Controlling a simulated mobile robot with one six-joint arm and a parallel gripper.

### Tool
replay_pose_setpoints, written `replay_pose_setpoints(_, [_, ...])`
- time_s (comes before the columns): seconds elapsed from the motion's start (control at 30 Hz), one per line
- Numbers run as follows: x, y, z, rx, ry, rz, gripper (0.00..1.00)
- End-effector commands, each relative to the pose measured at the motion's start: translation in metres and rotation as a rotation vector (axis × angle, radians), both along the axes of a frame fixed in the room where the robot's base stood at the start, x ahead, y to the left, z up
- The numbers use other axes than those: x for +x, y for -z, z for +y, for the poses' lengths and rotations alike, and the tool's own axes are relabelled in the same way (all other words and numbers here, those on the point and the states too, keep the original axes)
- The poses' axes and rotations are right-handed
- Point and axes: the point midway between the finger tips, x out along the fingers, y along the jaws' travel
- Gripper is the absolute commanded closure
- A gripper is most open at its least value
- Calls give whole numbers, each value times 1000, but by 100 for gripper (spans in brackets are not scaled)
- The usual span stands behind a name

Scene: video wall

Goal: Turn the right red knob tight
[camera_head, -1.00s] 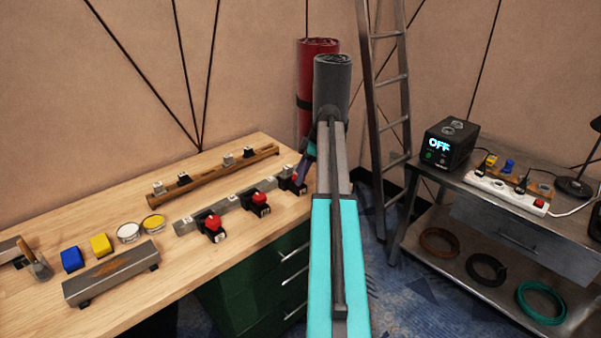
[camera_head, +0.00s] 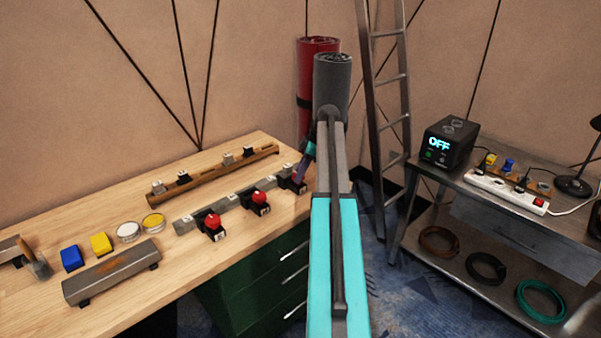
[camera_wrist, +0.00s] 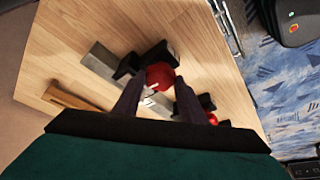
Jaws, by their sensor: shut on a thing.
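Three black clamps with red knobs sit along a grey bar on the workbench. The left red knob (camera_head: 212,221) and the middle red knob (camera_head: 259,198) show plainly in the head view. The right clamp's black body (camera_head: 291,185) is at the bar's right end, its knob hidden there behind my gripper (camera_head: 301,172). In the wrist view, the right red knob (camera_wrist: 160,76) sits between the two dark fingertips of my gripper (camera_wrist: 158,88), which is shut on it. Another red knob (camera_wrist: 208,102) shows beyond the finger on the right.
A brown wooden rail (camera_head: 215,176) with several small blocks lies behind the grey bar (camera_head: 232,209). A blue block (camera_head: 72,259), a yellow block (camera_head: 101,244) and two round tins lie at the left. The bench front between the knobs and the edge is clear.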

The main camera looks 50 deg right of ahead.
Motion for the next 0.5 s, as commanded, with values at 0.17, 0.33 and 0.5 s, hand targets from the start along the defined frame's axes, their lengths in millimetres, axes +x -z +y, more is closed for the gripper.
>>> replay_pose_setpoints(0.17, [-2,1,2,0,79,1,85])
replay_pose_setpoints(0.33, [-3,1,3,-1,194,2,85])
replay_pose_setpoints(0.5, [-3,1,4,0,336,1,85])
